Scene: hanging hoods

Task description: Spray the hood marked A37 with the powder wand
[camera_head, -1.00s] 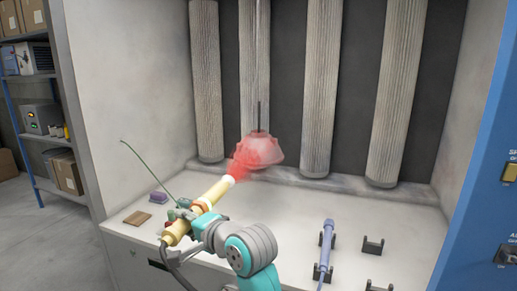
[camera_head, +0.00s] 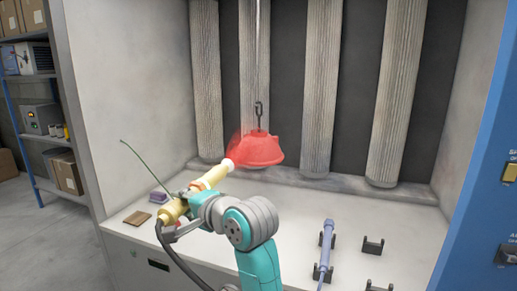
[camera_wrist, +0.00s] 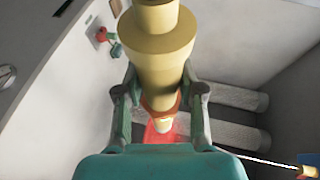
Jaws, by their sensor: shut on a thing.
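A red hood (camera_head: 262,149) hangs from a dark hook on a thin line in the middle of the booth in the head view. No A37 marking is readable on it. My gripper (camera_head: 187,196) is shut on the cream powder wand (camera_head: 207,180); the wand also fills the middle of the wrist view (camera_wrist: 158,60). The wand's pale tip points up and right at the hood's left side, a little apart from it. Red mist comes from the tip and covers the hood's left edge. In the wrist view some red shows beyond the wand's tip.
A blue-grey wand (camera_head: 326,248) lies in dark holders on the booth floor at right, beside empty holders (camera_head: 373,245). A brown pad (camera_head: 137,217) and a purple block (camera_head: 159,197) lie at left. Tall pleated filters (camera_head: 323,90) stand behind the hood.

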